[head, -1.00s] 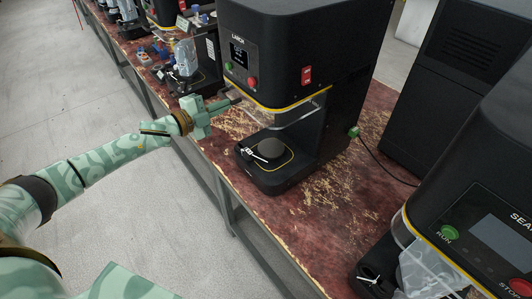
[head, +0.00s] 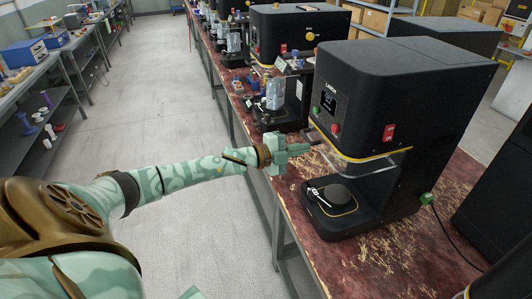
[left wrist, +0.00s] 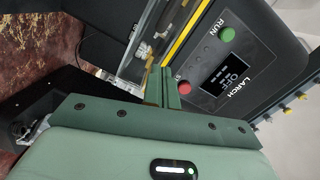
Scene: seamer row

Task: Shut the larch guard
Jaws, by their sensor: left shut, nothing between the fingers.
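The larch machine (head: 400,85) is a black seamer on the bench, with a green and a red button and a small display. The display reads OFF in the left wrist view (left wrist: 223,75). Its clear guard (head: 385,164) hangs just under the yellow-edged head, and the space over the round black plate (head: 338,196) below looks uncovered. My left gripper (head: 316,143) is shut and empty at the machine's front left, by the guard's front edge. In the left wrist view the fingers (left wrist: 163,84) lie close beside the clear panel (left wrist: 148,45); contact cannot be told. My right gripper is out of view.
A dark cabinet stands at right. The grey floor aisle (head: 165,110) left of the bench is clear.

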